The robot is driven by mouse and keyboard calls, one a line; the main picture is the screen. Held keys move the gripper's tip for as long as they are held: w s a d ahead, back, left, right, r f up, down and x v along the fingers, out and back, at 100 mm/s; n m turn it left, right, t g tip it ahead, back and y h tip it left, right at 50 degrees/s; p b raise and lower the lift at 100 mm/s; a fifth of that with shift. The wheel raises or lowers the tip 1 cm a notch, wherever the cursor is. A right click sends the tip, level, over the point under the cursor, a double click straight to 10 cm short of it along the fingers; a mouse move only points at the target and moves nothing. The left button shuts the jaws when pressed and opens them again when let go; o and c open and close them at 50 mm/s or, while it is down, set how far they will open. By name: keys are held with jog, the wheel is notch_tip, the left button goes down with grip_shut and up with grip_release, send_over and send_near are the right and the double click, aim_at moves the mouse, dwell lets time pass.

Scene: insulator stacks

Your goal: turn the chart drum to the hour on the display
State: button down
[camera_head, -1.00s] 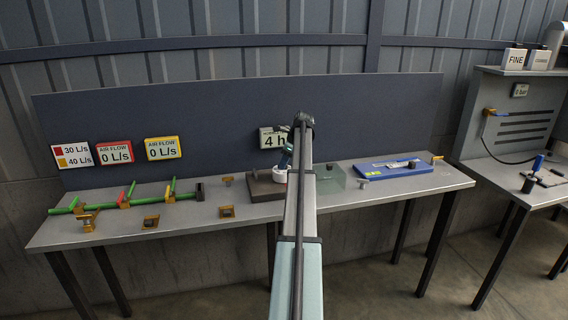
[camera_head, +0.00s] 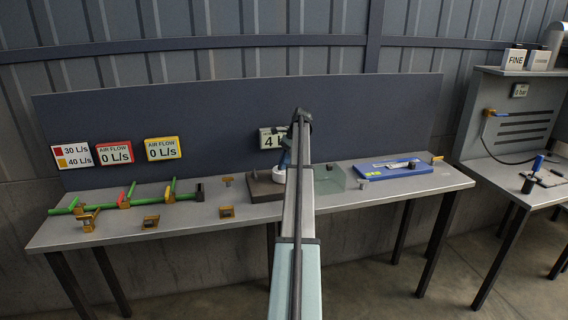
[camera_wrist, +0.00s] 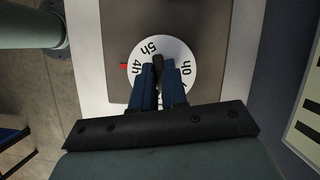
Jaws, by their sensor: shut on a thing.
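The white chart drum (camera_wrist: 180,50) lies under my gripper in the wrist view, with "4h", "5h" and what looks like "0h" on its face. A red mark (camera_wrist: 124,66) at its left edge sits beside the "4h". The drum (camera_head: 279,176) also shows, partly behind my arm, on its dark base (camera_head: 262,188). The display (camera_head: 270,138) behind it shows "4"; my arm hides its right part. My gripper (camera_wrist: 160,64) has its blue fingers shut on the dark knob (camera_wrist: 157,58) at the middle of the drum.
A green pipe rig (camera_head: 100,204) with red and yellow parts lies to the left on the grey table (camera_head: 180,228). A clear box (camera_head: 328,180) and a blue board (camera_head: 395,168) stand to the right. Several small brass-coloured fittings stand along the table.

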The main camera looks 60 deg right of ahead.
jog(key=shift+n+g, duration=0.3)
jog(key=shift+n, duration=0.5)
jog(key=c, duration=1.2)
grip_release()
jog(key=shift+o, duration=0.2)
jog(key=shift+d+r, duration=0.3)
jog(key=shift+r, duration=0.25)
jog(key=v, duration=0.4)
jog(key=shift+s+d, duration=0.1)
jog(key=shift+d, duration=0.2)
jog(key=s+d, duration=0.5)
jog(key=d, duration=0.5)
jog(key=shift+f, duration=0.2)
